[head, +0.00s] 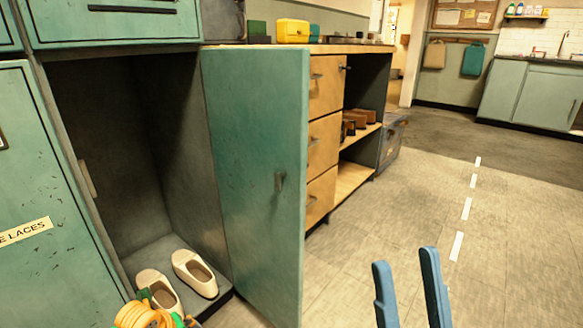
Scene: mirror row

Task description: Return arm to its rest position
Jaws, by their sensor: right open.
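My right gripper (406,262) shows at the bottom right as two blue fingers. They stand apart with nothing between them, over the floor to the right of the open locker door. The rest of the right arm is below the picture. My left gripper does not show clearly.
A green locker (110,160) has its door (255,180) swung wide open. Cream shoes (200,272) stand inside. An orange ribbed thing with green parts (145,316) is cut off at the bottom edge; I cannot tell what it is. The tiled floor (365,225) at right is clear.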

